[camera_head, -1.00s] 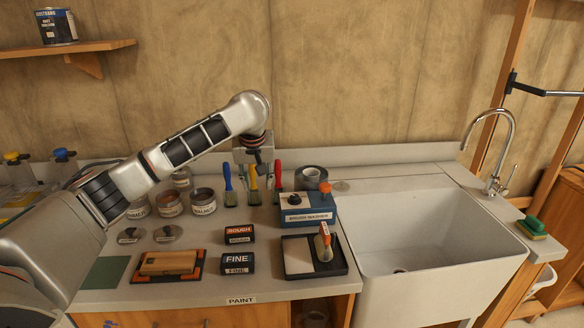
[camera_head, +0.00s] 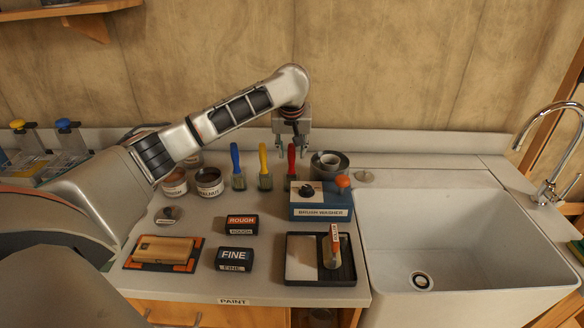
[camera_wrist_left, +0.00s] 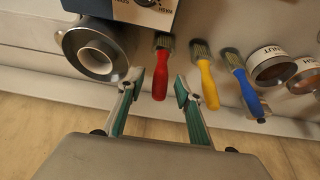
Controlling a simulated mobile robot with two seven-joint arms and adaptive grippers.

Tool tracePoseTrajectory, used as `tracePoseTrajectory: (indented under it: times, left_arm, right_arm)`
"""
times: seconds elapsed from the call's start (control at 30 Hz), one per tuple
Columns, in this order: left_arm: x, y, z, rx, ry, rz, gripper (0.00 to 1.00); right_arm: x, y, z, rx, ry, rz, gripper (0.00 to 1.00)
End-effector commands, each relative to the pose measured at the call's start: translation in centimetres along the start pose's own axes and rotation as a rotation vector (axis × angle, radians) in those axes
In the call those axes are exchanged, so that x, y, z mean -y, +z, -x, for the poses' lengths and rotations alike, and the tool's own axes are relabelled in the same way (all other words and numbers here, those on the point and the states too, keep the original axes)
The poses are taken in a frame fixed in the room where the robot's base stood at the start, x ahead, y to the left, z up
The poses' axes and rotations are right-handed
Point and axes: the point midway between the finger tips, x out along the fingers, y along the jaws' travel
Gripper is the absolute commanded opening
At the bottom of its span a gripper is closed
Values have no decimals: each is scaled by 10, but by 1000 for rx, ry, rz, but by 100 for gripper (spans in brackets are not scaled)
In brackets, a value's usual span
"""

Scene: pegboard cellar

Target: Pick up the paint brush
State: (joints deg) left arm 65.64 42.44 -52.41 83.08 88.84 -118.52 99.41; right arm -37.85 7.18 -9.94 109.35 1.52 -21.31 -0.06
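Three paint brushes stand in a row, handles up, at the back of the counter: blue (camera_head: 236,163), yellow (camera_head: 264,166) and red (camera_head: 291,165). In the left wrist view the red brush (camera_wrist_left: 161,75) lies between my fingertips, with the yellow brush (camera_wrist_left: 208,82) and blue brush (camera_wrist_left: 244,86) to its right. My left gripper (camera_head: 292,150) points down over the red brush. Its two fingers are open with a gap on either side of the red handle. I cannot tell how deep the handle sits between them. My right gripper is not in view.
Cans (camera_head: 209,182) stand left of the blue brush. Sanding blocks (camera_head: 235,259) and a paint tray (camera_head: 348,268) lie in front. The sink (camera_head: 450,230) is at right.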

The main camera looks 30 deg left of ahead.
Motion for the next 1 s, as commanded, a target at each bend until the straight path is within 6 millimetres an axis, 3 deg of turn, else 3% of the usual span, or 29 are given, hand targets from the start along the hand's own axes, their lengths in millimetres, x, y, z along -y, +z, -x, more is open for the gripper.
tracePoseTrajectory:
  times: [0.2, 0.5, 0.63, 1.0]
  left_arm:
    - [2, 0, -28, 1, 0, 1, 35]
    - [2, 0, -32, 0, 0, 0, 35]
    - [2, 0, -32, 0, 0, 0, 1]
    - [2, -1, -31, -1, 0, 0, 0]
  right_arm:
    - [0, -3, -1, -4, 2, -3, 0]
    - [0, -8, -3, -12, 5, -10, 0]
    - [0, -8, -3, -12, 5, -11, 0]
    - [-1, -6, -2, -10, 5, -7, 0]
